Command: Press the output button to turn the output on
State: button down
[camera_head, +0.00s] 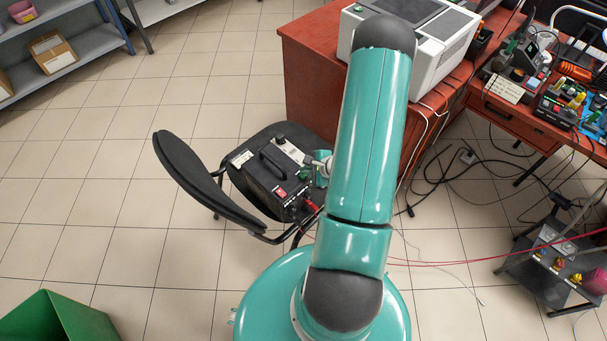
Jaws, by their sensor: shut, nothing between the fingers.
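A black power supply box (272,170) with a carrying handle on top sits on the seat of a black chair. A red switch (281,192) shows on its near side, and small marks lie near its right edge. I cannot tell which part is the output button. Red leads run from the box's lower right corner. My gripper (316,166) is small in the view, at the right edge of the box, and shut with nothing in it. My own arm covers part of the area right of it. I cannot tell whether the fingertips touch the box.
The chair's backrest (205,185) rises left of the box. A red-orange desk (312,90) with a white machine (440,40) stands behind. Cables lie on the floor at right, near a dark rack (560,265). A green bin (62,318) is at lower left. The tiled floor at left is clear.

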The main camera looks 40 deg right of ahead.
jog(key=shift+r, duration=3)
